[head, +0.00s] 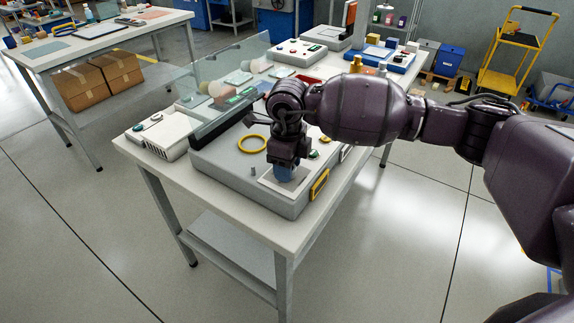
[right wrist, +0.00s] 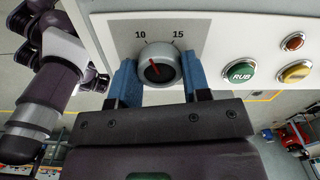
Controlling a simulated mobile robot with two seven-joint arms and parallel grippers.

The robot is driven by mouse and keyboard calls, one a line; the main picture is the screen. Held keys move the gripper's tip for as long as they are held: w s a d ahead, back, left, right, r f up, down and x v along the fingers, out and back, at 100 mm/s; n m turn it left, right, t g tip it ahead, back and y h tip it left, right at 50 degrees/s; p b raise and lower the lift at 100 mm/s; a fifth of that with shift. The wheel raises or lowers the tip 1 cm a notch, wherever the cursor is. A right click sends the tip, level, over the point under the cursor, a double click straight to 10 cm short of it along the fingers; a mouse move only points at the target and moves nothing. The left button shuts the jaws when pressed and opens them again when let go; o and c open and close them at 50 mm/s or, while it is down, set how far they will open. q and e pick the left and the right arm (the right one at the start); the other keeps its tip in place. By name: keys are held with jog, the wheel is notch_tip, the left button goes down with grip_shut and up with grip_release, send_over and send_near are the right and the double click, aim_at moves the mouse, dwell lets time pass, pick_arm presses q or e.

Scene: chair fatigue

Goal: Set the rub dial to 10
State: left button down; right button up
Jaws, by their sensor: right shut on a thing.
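The rub dial (right wrist: 157,63) is a round grey knob with a red pointer line on a panel in the right wrist view. The marks 10 and 15 show above it. The red line leans up and slightly left, roughly toward the 10. My right gripper (right wrist: 157,75) is shut on the dial, a blue finger on each side of it. A green RUB button (right wrist: 239,72) is to the right of the dial. In the head view my right gripper (head: 285,172) is at the near end of a grey machine (head: 225,165), and hides the dial there. My left gripper is not in view.
A yellow ring (head: 252,144) lies on the grey machine. A clear panel (head: 225,85) stands along its far side. A small white box (head: 165,136) is at the left on the table. A red button (right wrist: 292,42) and a yellow one (right wrist: 296,72) are near the RUB button.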

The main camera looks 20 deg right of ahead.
jog(key=shift+n, duration=0.7)
jog(key=o, duration=0.9)
notch_tip(320, 180, up, 11)
jog(key=shift+f+p, duration=0.1)
jog(key=shift+p, duration=0.25)
